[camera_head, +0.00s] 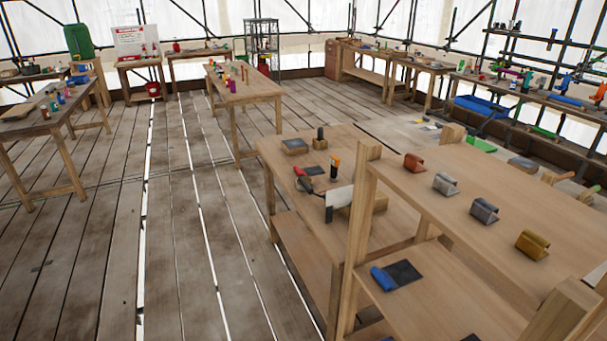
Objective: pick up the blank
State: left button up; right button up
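No gripper shows in the head view. I cannot tell for sure which thing is the blank. Four-sided shelving at the near right bears a row of folded metal-like pieces on its top board: a reddish one (413,162), a light grey one (445,183), a darker grey one (484,210) and a gold one (532,243). On the lower shelf a blue roll (383,278) lies at the edge of a dark square (404,271). Nothing is seen touching these pieces.
A wooden bench (270,150) behind the shelving bears a dark cylinder (320,134), an orange-and-black item (335,163) and a white plate (340,198). Other tables stand farther back, including a long one (250,93). The plank floor (170,240) at left is clear.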

aim_at(309, 172)
jog(key=z, duration=0.4)
jog(key=i+j+z, duration=0.7)
jog(key=j, duration=0.2)
jog(key=j+z, duration=0.25)
jog(key=i+j, duration=0.05)
jog(key=j, duration=0.05)
